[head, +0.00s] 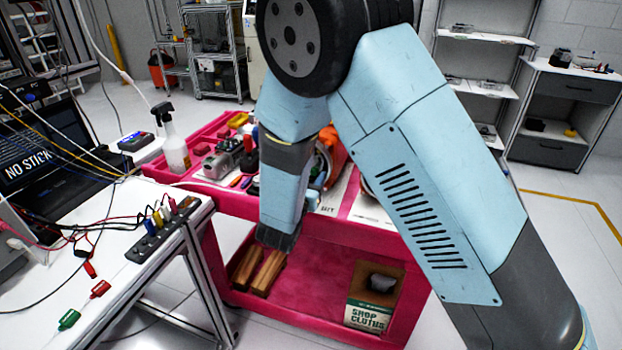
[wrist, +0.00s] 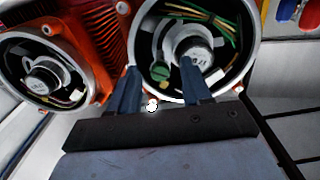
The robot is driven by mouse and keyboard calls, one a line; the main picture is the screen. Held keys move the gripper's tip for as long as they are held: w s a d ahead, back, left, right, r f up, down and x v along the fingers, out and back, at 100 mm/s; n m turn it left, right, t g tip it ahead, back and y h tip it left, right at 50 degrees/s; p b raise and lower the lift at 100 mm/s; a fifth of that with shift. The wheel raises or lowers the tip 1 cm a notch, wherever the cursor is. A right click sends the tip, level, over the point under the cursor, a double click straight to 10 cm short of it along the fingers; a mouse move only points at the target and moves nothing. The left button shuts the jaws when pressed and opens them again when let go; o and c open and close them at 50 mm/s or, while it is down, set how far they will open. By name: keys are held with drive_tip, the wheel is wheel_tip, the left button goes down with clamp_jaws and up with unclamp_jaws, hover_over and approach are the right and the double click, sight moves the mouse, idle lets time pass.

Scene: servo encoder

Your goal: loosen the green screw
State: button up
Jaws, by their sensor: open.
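In the wrist view, the green screw (wrist: 160,71) shows inside the round open end of the right motor housing (wrist: 243,62), left of its central encoder. My gripper (wrist: 159,67) is open, with one finger on either side of the screw in the picture. I cannot tell whether a finger touches it. In the head view, my arm hides most of the orange motor (head: 334,148) on the cart, and the screw is not visible there.
A second open motor housing (wrist: 38,72) is at the left of the wrist view, beside red cooling fins. Coloured wires lie inside the right housing. The pink cart (head: 215,180) carries tools and a spray bottle (head: 172,140). A white bench (head: 110,270) with cables stands left.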

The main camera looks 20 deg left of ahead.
drive_tip(key=shift+c, duration=0.4)
clamp_jaws()
drive_tip(key=shift+m, duration=0.4)
drive_tip(key=m, duration=0.5)
drive_tip(key=shift+m, duration=0.3)
drive_tip(key=m, duration=0.6)
drive_tip(key=shift+m, duration=0.4)
drive_tip(key=shift+o, duration=0.4)
unclamp_jaws()
